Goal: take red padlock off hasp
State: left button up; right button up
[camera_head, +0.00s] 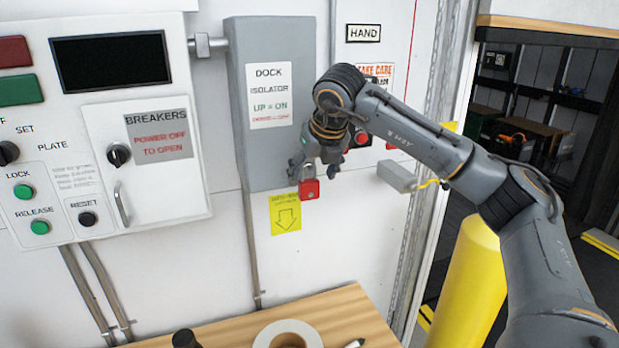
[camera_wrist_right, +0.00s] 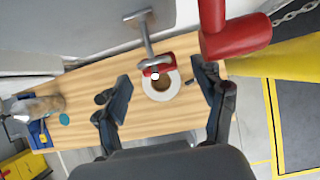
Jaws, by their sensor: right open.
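The red padlock (camera_head: 309,189) hangs below the grey dock isolator box (camera_head: 270,100), just above a yellow arrow label. In the right wrist view the padlock (camera_wrist_right: 157,69) shows as a small red body at the end of a grey metal piece (camera_wrist_right: 148,37), which seems to be the hasp or shackle. My right gripper (camera_head: 313,168) is at the padlock's top in the head view and partly covers the hasp. Its fingers (camera_wrist_right: 161,80) are spread, one to each side of the padlock, with visible gaps. My left gripper is out of view.
A wooden table (camera_head: 345,308) below holds a white tape roll (camera_head: 288,334) and a dark object (camera_head: 186,339). A large red cylindrical part (camera_wrist_right: 235,38) is close to the right finger. A grey block (camera_head: 397,176) and yellow post (camera_head: 470,285) stand to the right.

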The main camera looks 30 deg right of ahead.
aim_at(309, 180)
jog(key=shift+p+x, duration=0.6)
jog(key=shift+x, duration=1.75)
jog(key=c, duration=1.3)
jog(key=shift+r, duration=0.1)
jog(key=shift+r, duration=0.2)
jog(key=shift+r, duration=0.5)
